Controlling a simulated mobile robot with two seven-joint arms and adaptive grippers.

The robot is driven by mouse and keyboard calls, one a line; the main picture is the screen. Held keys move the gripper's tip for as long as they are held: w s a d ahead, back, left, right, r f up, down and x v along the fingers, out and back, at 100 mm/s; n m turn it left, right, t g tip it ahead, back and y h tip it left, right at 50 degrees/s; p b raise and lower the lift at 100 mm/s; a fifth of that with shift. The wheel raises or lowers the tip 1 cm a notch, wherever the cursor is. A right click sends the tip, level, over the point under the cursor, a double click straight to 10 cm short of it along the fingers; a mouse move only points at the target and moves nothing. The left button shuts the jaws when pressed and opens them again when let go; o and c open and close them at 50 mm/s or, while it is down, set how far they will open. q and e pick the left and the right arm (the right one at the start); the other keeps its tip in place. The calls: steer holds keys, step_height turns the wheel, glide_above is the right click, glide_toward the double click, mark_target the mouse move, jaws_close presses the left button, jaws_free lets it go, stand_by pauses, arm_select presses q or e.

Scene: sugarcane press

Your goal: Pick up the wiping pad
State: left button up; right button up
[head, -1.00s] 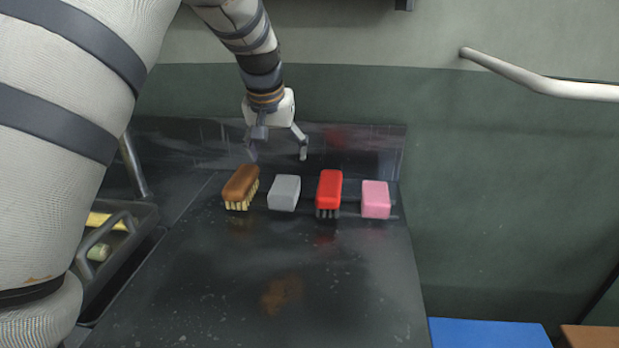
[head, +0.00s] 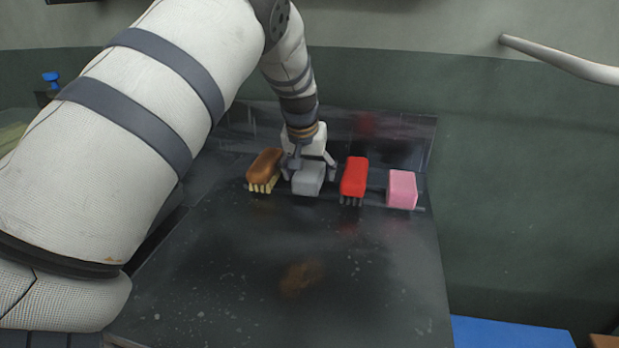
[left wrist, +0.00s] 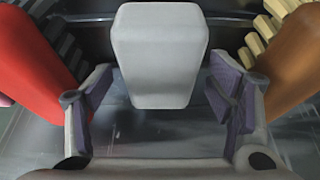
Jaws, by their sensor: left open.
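A grey block-shaped pad (head: 309,180) lies on the dark worktop, second from the left in a row. My left gripper (head: 311,170) is open at this pad, reaching down from behind, with one finger on each side. In the left wrist view the grey pad (left wrist: 160,55) sits ahead between the spread fingers of the gripper (left wrist: 162,105). The pad is not clamped; whether either finger touches it I cannot tell. My right gripper is not in view.
A brown brush (head: 264,168) stands close left of the gripper and a red brush (head: 353,176) close right. A pink block (head: 402,189) lies farther right. The dark worktop (head: 370,270) in front is clear apart from a brown stain. A white rail (head: 560,60) is on the wall.

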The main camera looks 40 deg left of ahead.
mark_target(311, 167)
arm_select(q)
steer(key=shift+f, duration=0.25)
stand_by(0.3)
steer(key=c, duration=1.3)
steer(key=shift+r, duration=0.1)
steer(key=shift+c, duration=0.2)
steer(key=v, duration=0.3)
steer(key=w+v, duration=0.1)
steer(key=v, duration=0.1)
steer(key=shift+a+r+p, duration=0.25)
steer(key=shift+p, duration=0.05)
steer(key=s+r, duration=0.1)
steer(key=s+d+r+p, duration=0.1)
steer(key=r, duration=0.1)
steer(key=s+r, duration=0.1)
steer(key=r, duration=0.1)
steer(key=shift+s+d, duration=0.25)
steer(key=s+d+r+p, duration=0.1)
steer(key=s+d+r, duration=0.2)
steer(key=s, duration=0.5)
steer(key=shift+s+d, duration=0.3)
steer(key=shift+d, duration=0.15)
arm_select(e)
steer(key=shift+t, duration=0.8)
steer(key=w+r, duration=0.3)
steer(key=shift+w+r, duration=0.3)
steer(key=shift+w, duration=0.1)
arm_select(q)
steer(key=shift+r, duration=0.1)
